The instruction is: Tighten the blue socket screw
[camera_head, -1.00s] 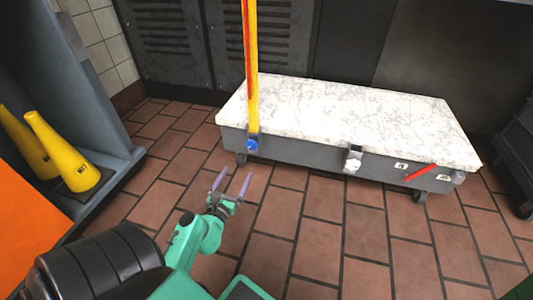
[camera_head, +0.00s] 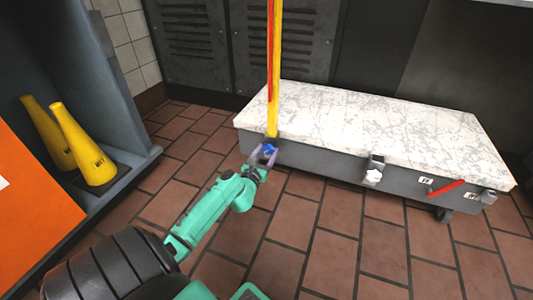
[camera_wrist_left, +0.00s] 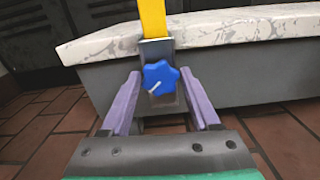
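The blue socket screw (camera_wrist_left: 161,77) is a lobed blue knob with a white mark, set on a grey metal bracket (camera_wrist_left: 158,47) at the foot of a yellow post (camera_wrist_left: 153,17). In the head view the blue screw (camera_head: 270,150) sits at the left front corner of the low bench. My left gripper (camera_head: 264,156) is at the screw. In the left wrist view its purple fingers (camera_wrist_left: 160,98) are open, one on each side of the screw, with gaps visible, so it is not clamped. My right gripper is not in view.
The grey bench (camera_head: 318,158) has a white marbled top (camera_head: 370,120). A second bracket with a white knob (camera_head: 373,176) and a red bar (camera_head: 447,189) are on its front. Yellow cones (camera_head: 85,150) stand on a shelf at left. The tiled floor (camera_head: 330,240) is clear.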

